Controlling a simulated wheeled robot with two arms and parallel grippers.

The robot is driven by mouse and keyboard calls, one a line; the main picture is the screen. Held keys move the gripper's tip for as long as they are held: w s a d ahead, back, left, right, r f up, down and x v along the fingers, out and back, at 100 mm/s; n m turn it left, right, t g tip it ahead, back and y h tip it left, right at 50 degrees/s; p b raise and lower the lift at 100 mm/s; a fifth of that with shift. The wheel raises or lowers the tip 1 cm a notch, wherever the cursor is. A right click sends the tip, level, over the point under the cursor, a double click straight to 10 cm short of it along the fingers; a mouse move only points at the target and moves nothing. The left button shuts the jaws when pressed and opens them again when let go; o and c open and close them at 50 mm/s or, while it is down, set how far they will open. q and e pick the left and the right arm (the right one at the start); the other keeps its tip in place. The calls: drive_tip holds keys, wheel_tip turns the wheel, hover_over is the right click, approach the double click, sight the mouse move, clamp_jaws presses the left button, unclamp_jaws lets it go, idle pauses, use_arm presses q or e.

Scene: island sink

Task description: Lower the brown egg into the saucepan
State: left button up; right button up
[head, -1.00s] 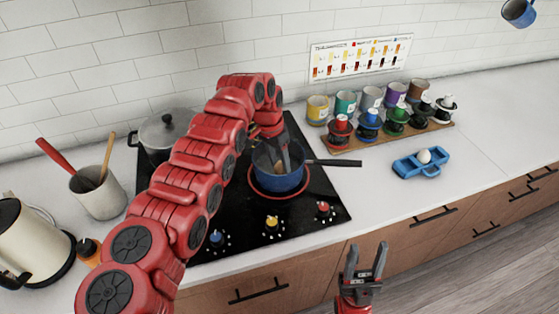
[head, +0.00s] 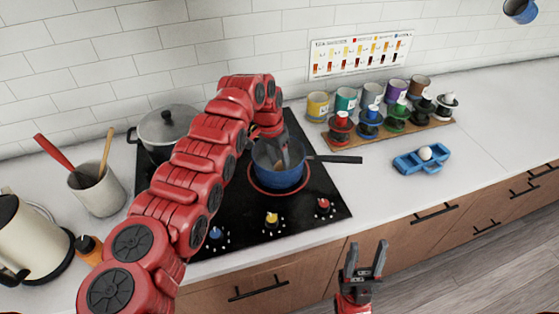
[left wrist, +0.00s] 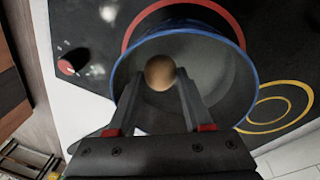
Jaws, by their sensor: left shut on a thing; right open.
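The blue saucepan (head: 280,176) stands on the front burner of the black cooktop, its dark handle pointing right. My left gripper (head: 281,158) reaches down into the saucepan's mouth. In the left wrist view, my left gripper (left wrist: 160,80) is shut on the brown egg (left wrist: 160,72), held between the fingertips inside the rim of the saucepan (left wrist: 215,75). I cannot tell whether the egg touches the pan's bottom. My right gripper (head: 366,262) is open and empty in front of the counter.
A lidded grey pot (head: 163,132) stands at the back left of the cooktop (head: 235,225). A blue egg holder (head: 422,162) with a white egg (head: 425,153) sits on the right counter.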

use_arm(q)
drive_tip(key=shift+f, duration=0.5)
idle(0.3)
drive_tip(key=o, duration=0.8)
drive_tip(key=shift+o, duration=0.2)
drive_tip(key=r+b, duration=0.1)
drive_tip(key=r, duration=0.2)
drive_tip(key=a+r+b, duration=0.1)
drive_tip(key=r, duration=0.1)
drive_tip(key=r+b, duration=0.1)
drive_tip(key=r, duration=0.2)
drive_tip(key=shift+w+a+r, duration=0.1)
drive_tip(key=shift+a+r, duration=0.1)
drive_tip(key=shift+r, duration=0.15)
wheel_tip(320, 180, up, 8)
drive_tip(key=a+p, duration=0.1)
drive_tip(key=p, duration=0.5)
drive_tip(key=shift+a+r, duration=0.25)
drive_tip(key=shift+a, duration=0.05)
